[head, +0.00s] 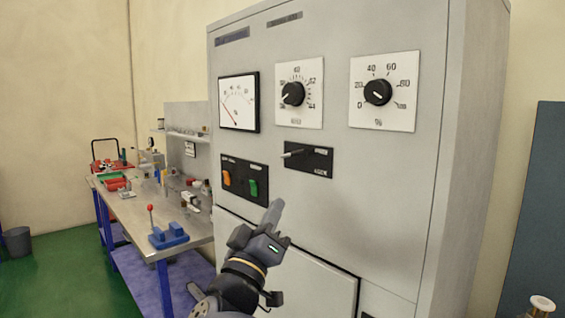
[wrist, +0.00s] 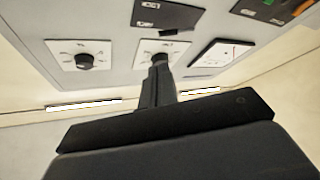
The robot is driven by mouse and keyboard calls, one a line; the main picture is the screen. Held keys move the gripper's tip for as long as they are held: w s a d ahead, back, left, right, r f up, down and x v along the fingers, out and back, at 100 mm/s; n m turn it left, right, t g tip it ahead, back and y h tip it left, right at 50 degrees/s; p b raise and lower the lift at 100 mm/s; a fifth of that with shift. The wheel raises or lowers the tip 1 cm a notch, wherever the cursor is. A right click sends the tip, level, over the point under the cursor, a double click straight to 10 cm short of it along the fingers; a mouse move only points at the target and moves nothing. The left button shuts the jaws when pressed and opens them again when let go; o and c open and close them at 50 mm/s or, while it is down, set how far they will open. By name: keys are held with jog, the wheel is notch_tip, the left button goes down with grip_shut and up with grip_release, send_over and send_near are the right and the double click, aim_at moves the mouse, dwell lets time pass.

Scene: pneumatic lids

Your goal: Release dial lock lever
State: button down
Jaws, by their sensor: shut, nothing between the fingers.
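A small lever (head: 294,154) sticks out to the left from a black plate (head: 318,162) on the front of a grey cabinet, below two dials. In the head view, the left dial (head: 293,94) and right dial (head: 377,92) have black knobs on white square plates. My gripper (head: 277,206) is shut and empty, below and left of the lever, apart from it. In the wrist view, my shut fingers (wrist: 159,70) cover part of one dial's plate.
An analog meter (head: 239,102) is left of the dials. A plate with an orange switch (head: 227,178) and a green switch (head: 253,188) is left of my gripper. A workbench (head: 150,215) with tools stands farther left. The space before the lever looks clear.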

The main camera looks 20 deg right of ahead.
aim_at(300, 152)
jog(key=shift+g, duration=0.4)
jog(key=p+x, duration=0.1)
jog(key=x, duration=0.3)
jog(key=p+x, duration=0.1)
jog(key=x, duration=0.4)
jog(key=p+x, duration=0.1)
jog(key=x, duration=0.4)
jog(key=shift+r, duration=0.35)
jog(key=shift+p, duration=0.3)
jog(key=r+p, duration=0.1)
jog(key=n+p, duration=0.1)
jog(key=p, duration=0.1)
jog(key=shift+w+d+r+t, duration=0.1)
jog(key=shift+w+r+t, duration=0.2)
jog(key=shift+r, duration=0.1)
jog(key=shift+s+r+n+y+p, duration=0.1)
jog(key=shift+r+n+y+p, duration=0.4)
jog(key=shift+p, duration=0.6)
jog(key=shift+f+n, duration=0.25)
jog(key=shift+n, duration=0.05)
